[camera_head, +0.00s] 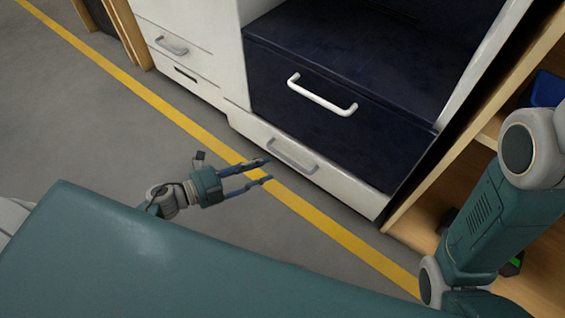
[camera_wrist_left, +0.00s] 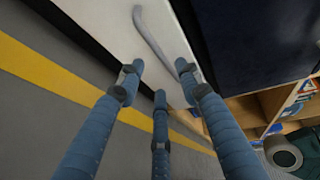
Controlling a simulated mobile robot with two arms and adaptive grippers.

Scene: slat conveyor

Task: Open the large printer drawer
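The printer has a dark navy front panel (camera_head: 330,130) with a white bar handle (camera_head: 322,95). Below it is a low white drawer (camera_head: 345,190) with a grey bar handle (camera_head: 293,155). Both fronts look closed. My left gripper (camera_head: 269,170) is open and empty, its blue fingers pointing at the low drawer, just short of its handle. In the left wrist view, the grey handle (camera_wrist_left: 153,38) lies beyond the spread fingertips (camera_wrist_left: 159,72), apart from them. My right arm shows at the right, but its gripper is not in view.
A white cabinet (camera_head: 180,62) with smaller drawers stands left of the printer. A wooden shelf (camera_head: 420,205) holding a blue bin (camera_head: 547,88) stands close on the right. A yellow floor line (camera_head: 330,228) runs before the printer; the grey floor (camera_head: 90,120) at left is clear.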

